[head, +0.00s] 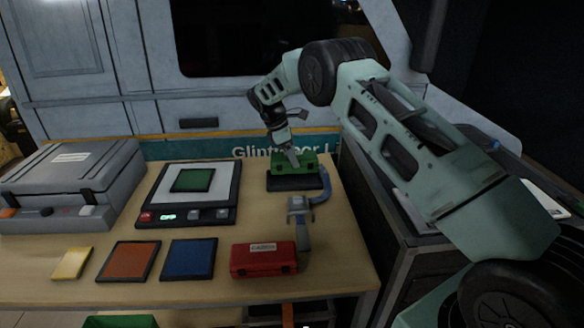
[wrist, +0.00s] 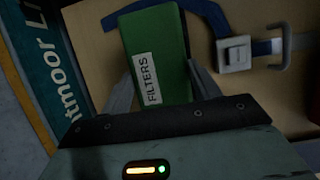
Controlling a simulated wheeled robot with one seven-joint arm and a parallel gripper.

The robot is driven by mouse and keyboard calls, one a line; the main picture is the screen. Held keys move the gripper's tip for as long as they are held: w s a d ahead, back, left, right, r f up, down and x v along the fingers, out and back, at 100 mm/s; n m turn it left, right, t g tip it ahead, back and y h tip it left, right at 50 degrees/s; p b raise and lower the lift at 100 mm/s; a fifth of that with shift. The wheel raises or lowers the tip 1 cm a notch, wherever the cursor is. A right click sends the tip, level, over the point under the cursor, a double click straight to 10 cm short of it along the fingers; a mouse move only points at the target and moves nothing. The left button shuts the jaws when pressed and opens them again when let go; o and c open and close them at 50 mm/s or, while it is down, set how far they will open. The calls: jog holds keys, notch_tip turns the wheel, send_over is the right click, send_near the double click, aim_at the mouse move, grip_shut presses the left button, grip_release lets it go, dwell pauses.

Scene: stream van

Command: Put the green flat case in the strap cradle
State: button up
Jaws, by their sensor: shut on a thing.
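The green flat case (head: 307,161), labelled FILTERS, is between the two fingers of my gripper (head: 291,156) at the back right of the table. In the wrist view the fingers of my gripper (wrist: 163,75) close on the sides of the case (wrist: 158,28). The strap cradle shows as a dark pad (head: 290,184) under the case, with a blue strap (head: 323,186) and a grey buckle (head: 299,203) at its right front. In the wrist view the blue strap (wrist: 208,14) and buckle (wrist: 236,53) lie beside the case. I cannot tell whether the case touches the pad.
A red case (head: 262,260) lies in front, beside a grey upright piece (head: 304,240). A framed panel with a green square (head: 193,180), several coloured flat pieces and a large grey case (head: 70,185) stand to the left. The van wall is close behind.

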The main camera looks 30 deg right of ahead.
aim_at(292, 167)
jog(key=shift+f+p, duration=0.3)
jog(key=shift+f, duration=2.05)
jog(key=shift+f, duration=0.1)
jog(key=o, duration=1.3)
jog(key=b+v, duration=0.1)
jog(key=v, duration=1.1)
